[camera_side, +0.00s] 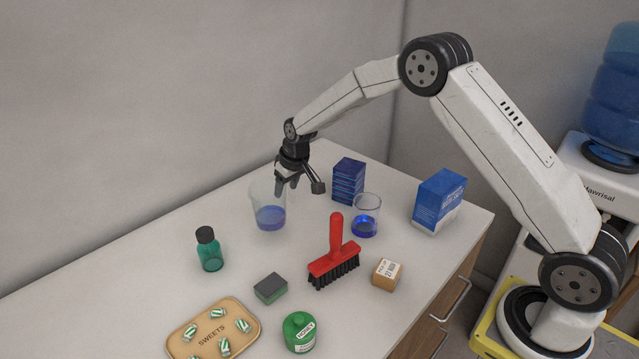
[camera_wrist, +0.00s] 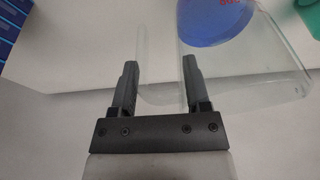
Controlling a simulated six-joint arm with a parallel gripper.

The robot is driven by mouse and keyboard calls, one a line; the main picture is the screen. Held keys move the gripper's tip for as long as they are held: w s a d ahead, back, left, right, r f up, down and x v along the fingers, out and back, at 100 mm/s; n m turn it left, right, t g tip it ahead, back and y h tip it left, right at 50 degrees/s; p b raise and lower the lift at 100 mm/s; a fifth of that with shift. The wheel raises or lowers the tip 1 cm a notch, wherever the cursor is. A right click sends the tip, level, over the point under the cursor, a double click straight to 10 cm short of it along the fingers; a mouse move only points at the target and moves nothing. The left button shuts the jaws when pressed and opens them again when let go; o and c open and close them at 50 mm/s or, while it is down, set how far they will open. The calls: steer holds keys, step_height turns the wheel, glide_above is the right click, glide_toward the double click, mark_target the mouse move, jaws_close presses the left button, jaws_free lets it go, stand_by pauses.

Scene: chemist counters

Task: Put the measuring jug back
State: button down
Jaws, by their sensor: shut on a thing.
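The measuring jug (camera_side: 269,214) is clear, with blue liquid in its lower part. It looks upright at the back of the counter; I cannot tell whether its base touches the top. My gripper (camera_side: 294,186) is at the jug's right side, near its upper part. In the wrist view the jug (camera_wrist: 245,65) is ahead and to the right, with red marks seen against the blue. My gripper (camera_wrist: 160,68) has its fingers apart, shut on the jug's clear handle part between them.
A beaker of blue liquid (camera_side: 365,222) and a dark blue stack of boxes (camera_side: 347,181) stand to the right. A red brush (camera_side: 335,258), green bottle (camera_side: 209,250), sponge (camera_side: 270,288), small carton (camera_side: 387,274) and sweets tray (camera_side: 246,309) are nearer. Left counter is clear.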

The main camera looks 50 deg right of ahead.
steer(key=shift+f, duration=1.65)
steer(key=shift+f, duration=0.1)
steer(key=shift+c, duration=0.3)
jaws_free()
steer(key=shift+f, duration=0.1)
steer(key=v, duration=1.2)
